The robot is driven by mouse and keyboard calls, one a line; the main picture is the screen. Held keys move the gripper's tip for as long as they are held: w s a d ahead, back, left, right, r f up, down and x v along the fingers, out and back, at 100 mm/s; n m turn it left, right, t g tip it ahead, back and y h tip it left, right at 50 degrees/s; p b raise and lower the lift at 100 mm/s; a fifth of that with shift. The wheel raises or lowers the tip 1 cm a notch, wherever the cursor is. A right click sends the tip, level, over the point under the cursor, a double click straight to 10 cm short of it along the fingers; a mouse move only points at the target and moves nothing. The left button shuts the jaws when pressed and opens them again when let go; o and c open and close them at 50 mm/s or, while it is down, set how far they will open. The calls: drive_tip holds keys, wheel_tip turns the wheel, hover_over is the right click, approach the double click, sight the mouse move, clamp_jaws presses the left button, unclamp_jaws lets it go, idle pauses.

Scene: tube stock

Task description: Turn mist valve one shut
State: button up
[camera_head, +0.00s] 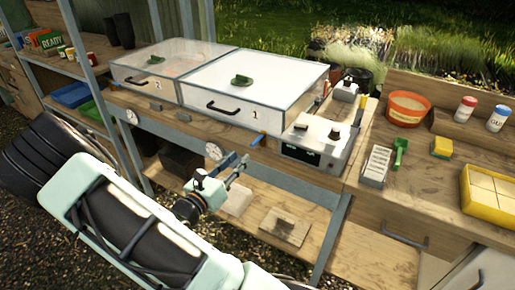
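A small blue lever (258,139) sticks out from the front rail below the clear-lidded bin marked 1 (245,90). It looks like the handle of mist valve one, though no label on it can be read. My gripper (239,164) is in front of the bench, below and left of the lever and apart from it. Its two dark fingers look spread, with nothing seen between them. A round white gauge (213,151) is on the rail just left of the fingers.
A second lidded bin marked 2 (158,72) stands to the left, with another gauge (131,117) below it. A grey control box (320,138) stands right of the lever. A lower shelf (265,220) lies below my gripper.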

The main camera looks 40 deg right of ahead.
sight(255, 141)
drive_tip(key=x, duration=1)
drive_tip(key=shift+w+d, duration=0.1)
drive_tip(key=shift+d, duration=0.2)
clamp_jaws()
